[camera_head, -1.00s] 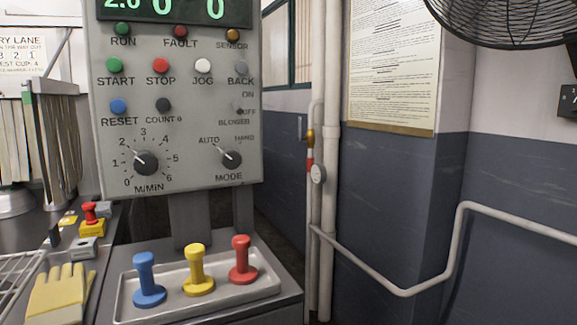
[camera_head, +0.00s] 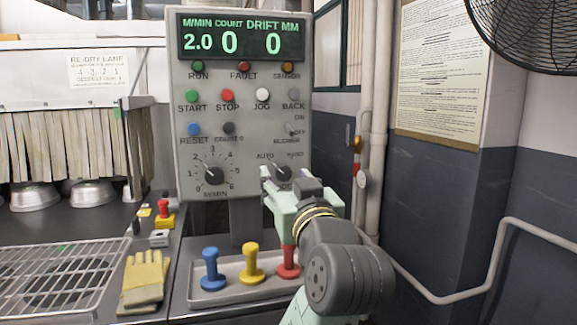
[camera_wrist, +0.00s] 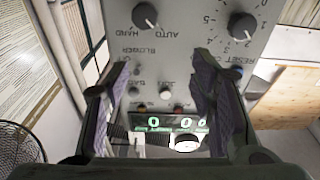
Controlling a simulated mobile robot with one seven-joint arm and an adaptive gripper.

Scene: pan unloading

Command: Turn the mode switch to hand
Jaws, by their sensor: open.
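The mode switch (camera_head: 282,173) is a dark round knob at the lower right of the grey control panel (camera_head: 240,135). Its pale pointer line leans up and left, toward AUTO; the HAND label is to its right. My gripper (camera_head: 287,184) is in front of the panel at the switch and partly covers it and the MODE label. In the wrist view, which is upside down, the switch (camera_wrist: 145,16) shows near the top edge, beyond my open fingers (camera_wrist: 160,70). Nothing is between the fingers, and I see no contact with the switch.
The M/MIN dial (camera_head: 213,172) is left of the switch. Below the panel, a tray (camera_head: 225,293) holds blue (camera_head: 210,268), yellow (camera_head: 252,262) and red (camera_head: 288,262) pegs; my arm passes close to the red one. Pipes (camera_head: 375,120) stand to the right.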

